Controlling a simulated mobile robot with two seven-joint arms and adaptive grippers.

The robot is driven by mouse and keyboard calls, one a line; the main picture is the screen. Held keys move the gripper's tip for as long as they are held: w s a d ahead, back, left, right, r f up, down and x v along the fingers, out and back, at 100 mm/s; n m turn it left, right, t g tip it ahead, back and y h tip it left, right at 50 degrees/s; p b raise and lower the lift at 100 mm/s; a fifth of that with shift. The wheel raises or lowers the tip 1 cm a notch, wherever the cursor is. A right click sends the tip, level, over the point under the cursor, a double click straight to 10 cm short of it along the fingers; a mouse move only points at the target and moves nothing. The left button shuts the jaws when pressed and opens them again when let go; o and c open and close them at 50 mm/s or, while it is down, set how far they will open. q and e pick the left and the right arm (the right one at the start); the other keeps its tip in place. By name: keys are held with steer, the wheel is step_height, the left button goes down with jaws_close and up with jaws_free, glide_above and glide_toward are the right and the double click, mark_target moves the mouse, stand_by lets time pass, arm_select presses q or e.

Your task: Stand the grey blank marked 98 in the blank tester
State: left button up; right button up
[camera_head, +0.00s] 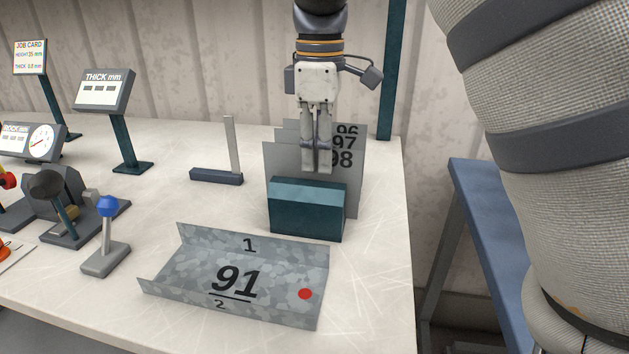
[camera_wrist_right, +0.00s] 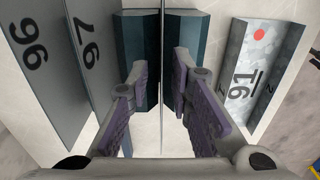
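The grey blank marked 98 (camera_head: 351,185) stands upright, frontmost in the teal rack (camera_head: 306,222). My right gripper (camera_head: 317,172) points down at it. In the right wrist view the blank shows edge-on as a thin line (camera_wrist_right: 162,45) between the finger pads (camera_wrist_right: 162,100). A gap shows on each side, so the gripper is open around it. The rack and my fingers hide part of its face. No label names the blank tester; a grey device with a dark knob (camera_head: 63,222) stands at the left, but I cannot tell whether it is the tester. My left gripper is not in view.
Blanks 97 (camera_wrist_right: 83,55) and 96 (camera_wrist_right: 30,60) stand behind it. A bent sheet marked 91 (camera_head: 205,262) lies in front of the rack. A slim post on a base (camera_head: 218,176), a blue-knobbed lever (camera_head: 106,235) and a THICK display (camera_head: 103,92) stand left. The table's right edge is close.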

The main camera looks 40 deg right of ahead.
jaws_close()
steer(key=shift+r, duration=0.1)
step_height(320, 180, up, 11)
stand_by(1.2)
